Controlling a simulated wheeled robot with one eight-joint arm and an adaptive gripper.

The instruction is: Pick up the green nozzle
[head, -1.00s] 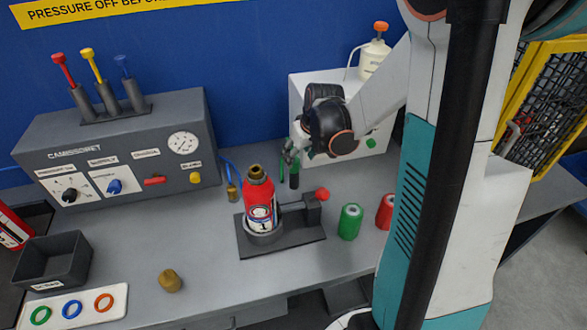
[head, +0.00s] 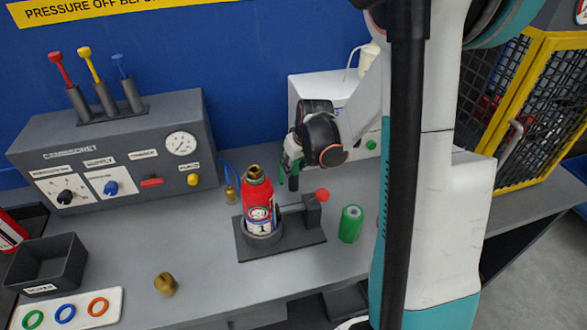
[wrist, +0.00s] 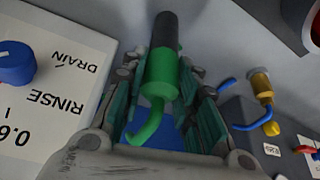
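The green nozzle (wrist: 160,80) has a green body with a curved hook end and a black cylinder at its other end. In the wrist view it lies between the two fingers of my gripper (wrist: 163,78), whose teal pads are close against its sides. In the head view my gripper (head: 292,160) is at the nozzle's upper part, behind the red extinguisher. The nozzle's dark lower end (head: 293,183) shows below the fingers and appears to stand upright at the bench. The fingers hide most of its green part there.
A red extinguisher (head: 258,200) stands in a dark holder (head: 285,247) in front of my gripper. A green cylinder (head: 350,224) stands to the right. A white box (head: 310,90) is behind. The grey control cabinet (head: 115,150) and a brass hose fitting (head: 231,194) are to the left.

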